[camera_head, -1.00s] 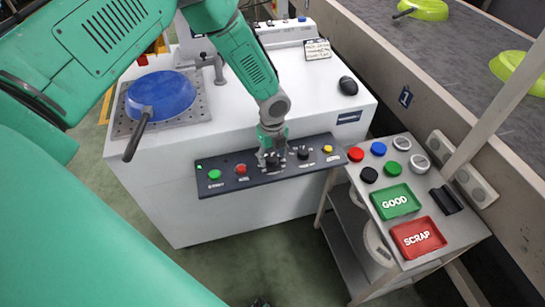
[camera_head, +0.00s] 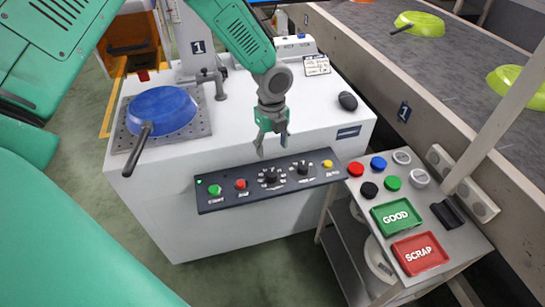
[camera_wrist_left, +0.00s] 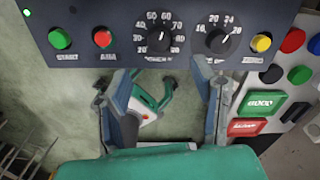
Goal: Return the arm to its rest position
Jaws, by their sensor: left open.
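My left gripper (camera_head: 271,143) is open and empty in the head view, above the white machine top and just behind the control panel (camera_head: 228,197). In the left wrist view its two spread fingers (camera_wrist_left: 165,105) point toward the panel, with nothing between them. The panel carries a green button (camera_head: 214,189), a red button (camera_head: 240,184), two black dials (camera_head: 271,177) and a yellow button (camera_head: 328,163). The fingers are apart from the dials. My right gripper is not in view.
A blue pan (camera_head: 163,108) sits on a grey plate at the left. A black mouse (camera_head: 347,101) lies on the machine top. Right are a green GOOD tray (camera_head: 396,216), a red SCRAP tray (camera_head: 420,253) and colored discs. Green pans (camera_head: 419,22) lie on the conveyor (camera_head: 400,70).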

